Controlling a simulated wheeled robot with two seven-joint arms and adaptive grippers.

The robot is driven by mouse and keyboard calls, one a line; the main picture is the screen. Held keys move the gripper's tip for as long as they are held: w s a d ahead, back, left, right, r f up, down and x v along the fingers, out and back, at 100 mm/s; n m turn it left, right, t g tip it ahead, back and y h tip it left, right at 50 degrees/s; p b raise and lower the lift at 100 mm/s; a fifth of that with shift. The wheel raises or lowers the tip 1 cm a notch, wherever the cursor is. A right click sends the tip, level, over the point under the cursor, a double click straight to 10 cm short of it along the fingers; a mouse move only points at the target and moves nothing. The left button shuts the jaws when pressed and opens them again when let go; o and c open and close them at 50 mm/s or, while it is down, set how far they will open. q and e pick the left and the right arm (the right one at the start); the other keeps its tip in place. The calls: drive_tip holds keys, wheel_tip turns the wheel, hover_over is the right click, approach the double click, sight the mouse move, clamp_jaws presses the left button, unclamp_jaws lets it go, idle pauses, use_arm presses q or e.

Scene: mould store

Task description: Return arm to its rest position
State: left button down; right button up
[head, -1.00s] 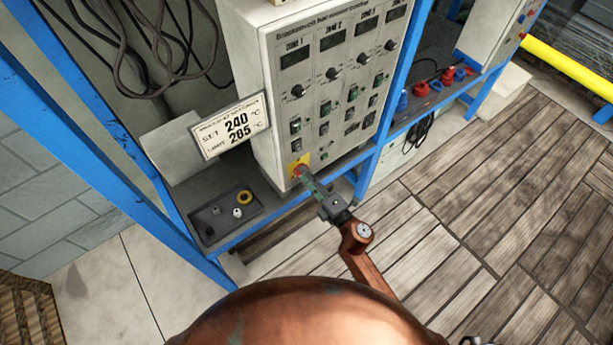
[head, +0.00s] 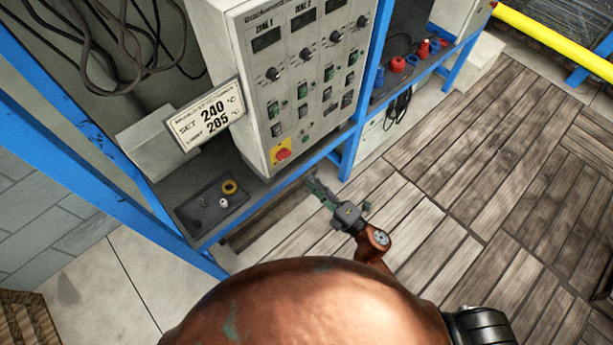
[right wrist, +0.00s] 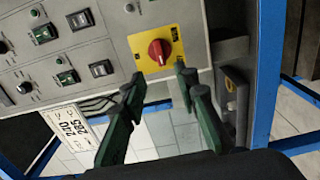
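My right gripper (head: 314,184) is in front of the grey control cabinet (head: 262,143), to the right of its lower corner and apart from it. In the right wrist view its two green fingers (right wrist: 158,88) stand apart with nothing between them. The red rotary switch (head: 282,154) on its yellow plate sits low on the cabinet face. It also shows in the right wrist view, just beyond the fingertips, as a red knob (right wrist: 159,52). My left gripper is not in view.
A blue frame (head: 362,90) surrounds the cabinet. A dark tray (head: 197,228) with small parts lies on the shelf. Wooden floor (head: 470,150) is clear at right. A yellow rail (head: 545,38) runs at the upper right.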

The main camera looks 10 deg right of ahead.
drive_tip(key=shift+s, duration=0.1)
idle(0.5)
